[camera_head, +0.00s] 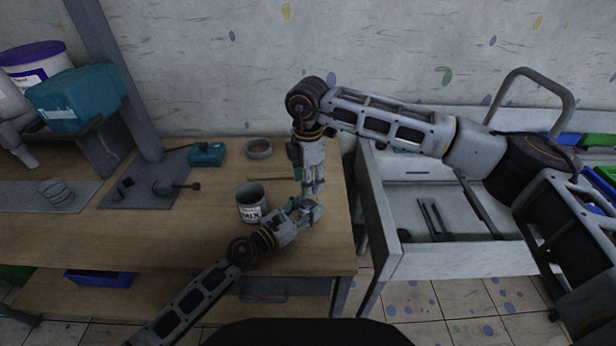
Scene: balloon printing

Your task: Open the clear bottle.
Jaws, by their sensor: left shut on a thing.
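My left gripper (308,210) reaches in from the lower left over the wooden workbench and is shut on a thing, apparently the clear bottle. The bottle is hidden among the fingers of both grippers, and I cannot make out its body or cap. My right gripper (314,188) points down from above, directly over the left gripper and very close to it. Whether its fingers are open or shut is too small to tell.
An open grey can (250,206) with a white label stands just left of the grippers on the workbench (190,232). A grey ring (259,148) and a small teal box (206,154) lie behind. A white-topped table with an open drawer (440,257) stands right.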

